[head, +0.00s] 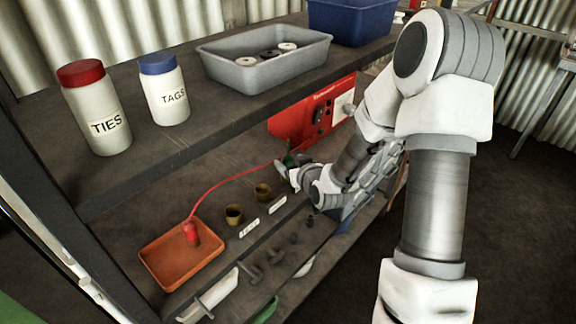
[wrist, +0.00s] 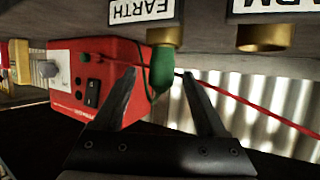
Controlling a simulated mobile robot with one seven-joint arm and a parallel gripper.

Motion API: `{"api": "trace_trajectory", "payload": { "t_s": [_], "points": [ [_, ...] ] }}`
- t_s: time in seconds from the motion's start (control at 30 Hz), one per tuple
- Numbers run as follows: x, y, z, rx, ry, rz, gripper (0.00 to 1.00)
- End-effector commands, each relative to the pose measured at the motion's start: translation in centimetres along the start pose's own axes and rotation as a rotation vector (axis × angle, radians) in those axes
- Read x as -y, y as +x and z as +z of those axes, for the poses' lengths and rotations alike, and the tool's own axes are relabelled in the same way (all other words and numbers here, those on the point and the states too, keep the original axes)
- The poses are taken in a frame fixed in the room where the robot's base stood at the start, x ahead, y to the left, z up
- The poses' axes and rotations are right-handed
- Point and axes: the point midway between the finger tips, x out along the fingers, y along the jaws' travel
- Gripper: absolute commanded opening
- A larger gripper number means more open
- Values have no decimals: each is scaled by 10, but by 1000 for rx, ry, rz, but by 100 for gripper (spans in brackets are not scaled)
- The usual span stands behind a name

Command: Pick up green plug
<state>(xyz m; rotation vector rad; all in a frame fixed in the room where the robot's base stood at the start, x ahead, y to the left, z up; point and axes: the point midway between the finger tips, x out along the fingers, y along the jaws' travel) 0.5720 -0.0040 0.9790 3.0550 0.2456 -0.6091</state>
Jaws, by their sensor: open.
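The green plug (wrist: 161,70) shows in the wrist view between the two fingers of my gripper (wrist: 159,77), which is open. Gaps show on both sides of it. The plug's end meets the rim of a brass cup (wrist: 164,37) by the upside-down EARTH label (wrist: 142,11); I cannot tell how far it sits inside. A thin dark green lead runs from the plug toward the red box (wrist: 105,80). In the head view my gripper (head: 285,172) is low over the lower shelf, and only a bit of the green plug (head: 290,160) shows.
In the head view, the red plug (head: 191,233) stands in an orange tray (head: 165,275), with its red lead running past my gripper. Two brass cups (head: 234,213) stand nearby. The upper shelf (head: 190,138) overhangs, bearing two jars and a grey tray (head: 265,72).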

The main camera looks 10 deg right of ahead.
Motion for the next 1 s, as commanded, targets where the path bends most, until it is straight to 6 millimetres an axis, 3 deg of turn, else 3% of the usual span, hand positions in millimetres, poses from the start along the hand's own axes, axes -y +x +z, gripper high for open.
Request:
{"api": "trace_trajectory", "payload": {
  "t_s": [0.4,0.7,1.0],
  "points": [
    [2,48,-1,1,0,-1,74],
    [2,51,-1,1,-1,-1,72],
    [2,51,-2,1,-1,0,18]
  ]
}}
